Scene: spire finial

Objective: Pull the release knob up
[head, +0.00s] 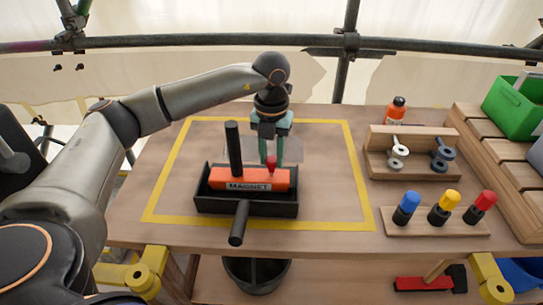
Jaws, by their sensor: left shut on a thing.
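The release knob (271,162) is a small red knob standing on top of an orange bar labelled MAGNET (222,180). The bar sits in a black tray (245,209) with a dark handle at the front. My left gripper (271,155) points down from above, its teal fingers on both sides of the knob, shut on it. The fingers' tips are partly hidden by the knob and bar. How far the knob is raised cannot be told. My right gripper is not in the head view.
A black upright post (233,148) stands close left of my left gripper. Yellow tape (353,160) frames the work area. To the right are a wooden rack (412,165), an orange bottle (396,110) and a board with coloured-top pegs (435,230). The taped area's right side is clear.

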